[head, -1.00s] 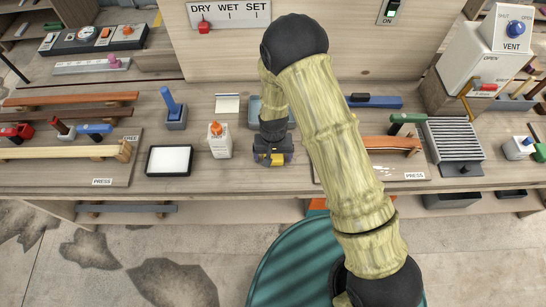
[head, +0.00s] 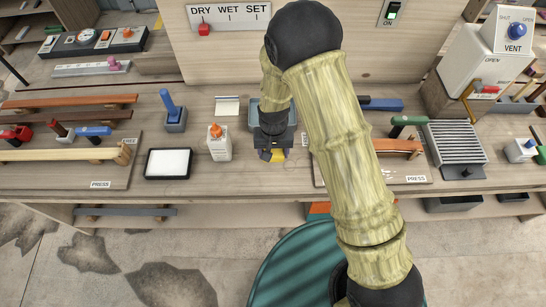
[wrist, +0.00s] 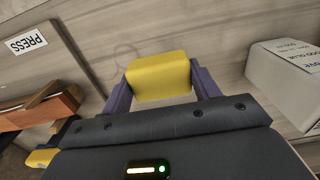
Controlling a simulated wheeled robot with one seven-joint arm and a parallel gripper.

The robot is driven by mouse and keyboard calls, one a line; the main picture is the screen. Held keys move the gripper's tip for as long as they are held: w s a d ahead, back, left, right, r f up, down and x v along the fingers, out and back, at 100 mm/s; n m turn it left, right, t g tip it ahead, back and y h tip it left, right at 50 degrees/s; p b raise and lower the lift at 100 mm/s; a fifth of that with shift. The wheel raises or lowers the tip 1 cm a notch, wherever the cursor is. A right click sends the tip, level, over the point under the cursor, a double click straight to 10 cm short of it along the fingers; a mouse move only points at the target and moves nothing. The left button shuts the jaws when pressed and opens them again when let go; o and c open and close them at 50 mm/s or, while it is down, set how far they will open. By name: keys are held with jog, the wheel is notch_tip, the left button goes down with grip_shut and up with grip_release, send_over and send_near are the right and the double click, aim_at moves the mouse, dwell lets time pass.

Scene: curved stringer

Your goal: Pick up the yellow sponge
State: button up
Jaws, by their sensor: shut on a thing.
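The yellow sponge (wrist: 159,77) is a small rounded block between the two purple fingers of my gripper (wrist: 161,88) in the wrist view. The fingers press on its two sides, so my gripper is shut on it. In the head view the gripper (head: 273,152) is over the bench in front of the grey-blue tray, and a bit of the yellow sponge (head: 278,156) shows below it. The gripper body hides most of the sponge there. I cannot tell whether the sponge is clear of the bench top.
A white glue bottle (head: 219,143) with an orange cap stands close to the left. A grey-blue tray (head: 256,113) lies just behind. A white pad in a black frame (head: 168,162) is farther left. A reddish wooden strip (head: 398,146) on a board is to the right.

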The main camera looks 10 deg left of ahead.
aim_at(274, 151)
notch_tip(274, 151, up, 6)
jog(key=shift+f+b, duration=0.25)
jog(key=shift+b, duration=0.15)
jog(key=shift+o, duration=0.8)
jog(key=shift+c, duration=0.5)
jog(key=shift+f, duration=0.1)
